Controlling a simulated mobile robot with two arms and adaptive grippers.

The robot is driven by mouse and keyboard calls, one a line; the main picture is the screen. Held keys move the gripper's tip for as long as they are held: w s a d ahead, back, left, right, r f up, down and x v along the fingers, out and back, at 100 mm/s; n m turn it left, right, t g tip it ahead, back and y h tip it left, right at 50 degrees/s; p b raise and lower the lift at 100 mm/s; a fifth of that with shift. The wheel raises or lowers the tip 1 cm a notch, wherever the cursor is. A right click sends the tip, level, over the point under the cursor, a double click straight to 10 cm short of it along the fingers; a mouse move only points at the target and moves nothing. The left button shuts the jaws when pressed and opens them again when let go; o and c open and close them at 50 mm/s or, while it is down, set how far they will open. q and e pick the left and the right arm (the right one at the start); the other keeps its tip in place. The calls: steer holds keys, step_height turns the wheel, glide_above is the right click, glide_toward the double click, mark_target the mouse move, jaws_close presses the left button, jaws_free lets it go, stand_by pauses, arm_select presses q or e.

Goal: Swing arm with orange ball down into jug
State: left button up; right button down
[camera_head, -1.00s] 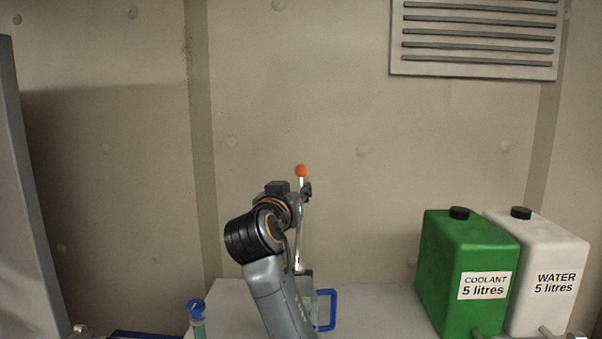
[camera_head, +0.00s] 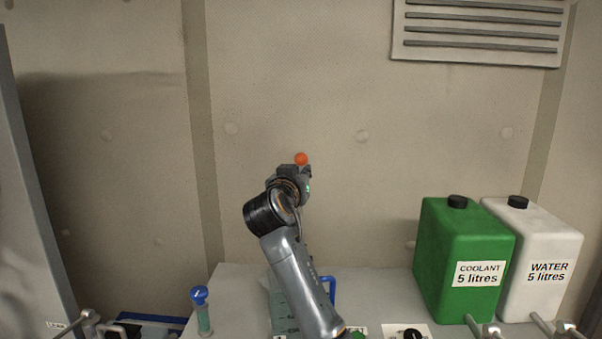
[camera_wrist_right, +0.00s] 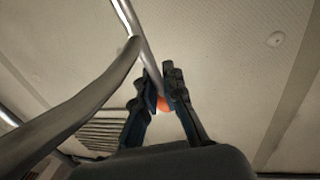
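The orange ball (camera_head: 301,159) sits at the top of the upright arm, whose rod is hidden behind my own arm in the head view. In the right wrist view the metal rod (camera_wrist_right: 140,45) runs down between the fingers of my right gripper (camera_wrist_right: 162,78), with the orange ball (camera_wrist_right: 163,104) showing behind them. The fingers are drawn in close against both sides of the rod, just by the ball. In the head view my right gripper (camera_head: 304,178) is just below the ball. The clear jug (camera_head: 281,308) with a blue handle (camera_head: 331,288) stands below, partly hidden by my arm. My left gripper is not in view.
A green coolant can (camera_head: 452,245) and a white water can (camera_head: 545,250) stand on the right of the grey bench (camera_head: 385,290). A blue-capped tube (camera_head: 201,312) stands at its left edge. Black and green knobs show at the front.

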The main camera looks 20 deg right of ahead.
mark_target(298, 213)
steer(key=shift+s+f+b, duration=0.1)
steer(key=shift+b, duration=0.3)
steer(key=s+a+t+h+b, duration=0.1)
steer(key=s+b, duration=0.2)
steer(key=b, duration=0.3)
steer(key=s+a+m+t+h+b, duration=0.1)
steer(key=s+a+t+b, duration=0.1)
steer(key=b, duration=0.5)
steer(key=s+a+t+h+b, duration=0.1)
steer(key=s+h+b, duration=0.1)
steer(key=s+b, duration=0.2)
steer(key=shift+s+a+f+m+t+b, duration=0.1)
steer(key=shift+a+f+m+t+b, duration=0.2)
steer(key=shift+b, duration=1.15)
steer(key=shift+s+a+r+h+b, duration=0.2)
steer(key=shift+s+h+b, duration=0.25)
steer(key=shift+b, duration=0.4)
steer(key=c, duration=1.4)
jaws_free()
steer(key=shift+r, duration=0.1)
steer(key=shift+s, duration=0.1)
